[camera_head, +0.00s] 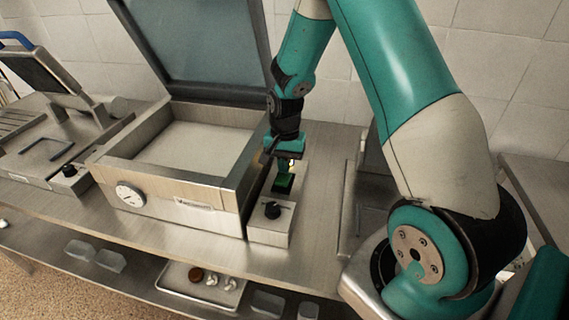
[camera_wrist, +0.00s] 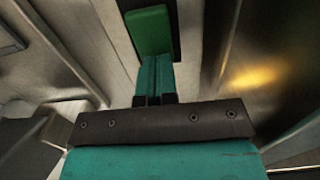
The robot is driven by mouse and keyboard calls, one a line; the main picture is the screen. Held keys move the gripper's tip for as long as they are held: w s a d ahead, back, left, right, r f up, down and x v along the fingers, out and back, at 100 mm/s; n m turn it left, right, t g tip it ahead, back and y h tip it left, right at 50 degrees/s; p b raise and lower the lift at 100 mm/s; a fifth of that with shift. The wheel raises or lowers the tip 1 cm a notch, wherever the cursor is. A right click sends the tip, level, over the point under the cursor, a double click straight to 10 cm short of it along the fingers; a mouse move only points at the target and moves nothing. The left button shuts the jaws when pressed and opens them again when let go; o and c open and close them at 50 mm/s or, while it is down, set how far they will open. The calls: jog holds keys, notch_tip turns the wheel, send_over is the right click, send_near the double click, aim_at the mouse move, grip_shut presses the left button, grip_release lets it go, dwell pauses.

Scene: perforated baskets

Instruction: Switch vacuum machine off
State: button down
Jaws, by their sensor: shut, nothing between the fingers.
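The vacuum machine (camera_head: 230,190) is a steel box on the counter with its lid (camera_head: 200,45) raised. A round gauge (camera_head: 130,195) is on its front. A narrow steel panel at its right side carries a black knob (camera_head: 272,210) and, behind it, a green switch (camera_head: 283,184). My gripper (camera_head: 290,166) points down just over the green switch. In the wrist view, the shut fingers (camera_wrist: 154,78) end at the near edge of the green switch (camera_wrist: 150,30). They hold nothing. I cannot tell whether they touch the switch.
Another steel appliance (camera_head: 60,130) with a black knob stands at the left. A steel basin (camera_head: 350,215) is right of the panel. A tray (camera_head: 205,285) with small items lies on the lower shelf. The tiled wall is close behind the machine.

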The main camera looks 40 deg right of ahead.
jog(key=shift+r, duration=0.55)
jog(key=shift+r+p, duration=0.2)
jog(key=shift+p, duration=0.25)
jog(key=r+p, duration=0.3)
jog(key=r, duration=0.1)
jog(key=shift+w+d+r+p, duration=0.1)
jog(key=shift+w+d+p, duration=0.1)
jog(key=shift+d+p, duration=0.1)
notch_tip(320, 180, up, 9)
jog(key=w+d+b, duration=0.1)
jog(key=b, duration=0.2)
jog(key=shift+d, duration=0.15)
